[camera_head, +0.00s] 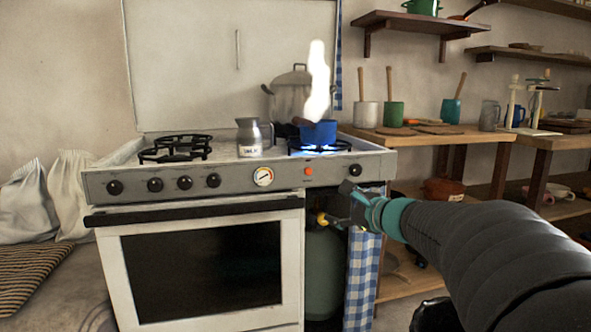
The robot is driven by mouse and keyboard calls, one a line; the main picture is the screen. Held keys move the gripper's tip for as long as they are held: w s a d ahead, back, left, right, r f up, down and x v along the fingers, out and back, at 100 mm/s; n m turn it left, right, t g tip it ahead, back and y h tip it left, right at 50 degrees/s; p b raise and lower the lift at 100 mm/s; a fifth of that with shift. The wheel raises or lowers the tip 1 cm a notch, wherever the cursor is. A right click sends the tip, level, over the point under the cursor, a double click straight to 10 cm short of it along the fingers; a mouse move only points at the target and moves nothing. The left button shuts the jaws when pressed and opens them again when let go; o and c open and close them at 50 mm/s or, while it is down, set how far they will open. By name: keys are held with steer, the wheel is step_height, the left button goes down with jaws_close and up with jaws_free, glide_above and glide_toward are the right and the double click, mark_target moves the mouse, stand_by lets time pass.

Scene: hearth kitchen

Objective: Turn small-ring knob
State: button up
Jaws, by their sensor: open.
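The white stove's grey front panel (235,180) carries several black knobs. One lone knob (355,169) sits at the right end, near the lit ring (318,147), which burns with a blue flame under a small blue pot (319,133). The others are in a row at the left, such as the fourth one (213,180). I cannot read which knob is marked for the small ring. My gripper (340,204) is open and empty, just below the lone right knob and apart from it as far as I can see.
White steam (317,82) rises from the blue pot. A metal jug (250,138) labelled in dark letters and a large lidded pot (292,97) stand nearby. A green gas cylinder (327,262) and a blue checked cloth (364,268) are below the panel. A wooden bench (440,137) stands right.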

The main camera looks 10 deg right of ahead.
mark_target(357, 170)
steer(key=w+d+r+m+t+h, duration=0.1)
steer(key=w+d+m+h, duration=0.1)
steer(key=d+m, duration=0.3)
steer(key=w+d+r+m+t+h, duration=0.2)
steer(key=w+d+m, duration=0.1)
steer(key=d, duration=0.5)
steer(key=w, duration=0.4)
steer(key=w+p, duration=0.1)
steer(key=w, duration=0.8)
steer(key=shift+w+a+f, duration=0.2)
steer(key=shift+a, duration=0.15)
steer(key=c, duration=1.1)
steer(key=shift+c, duration=0.2)
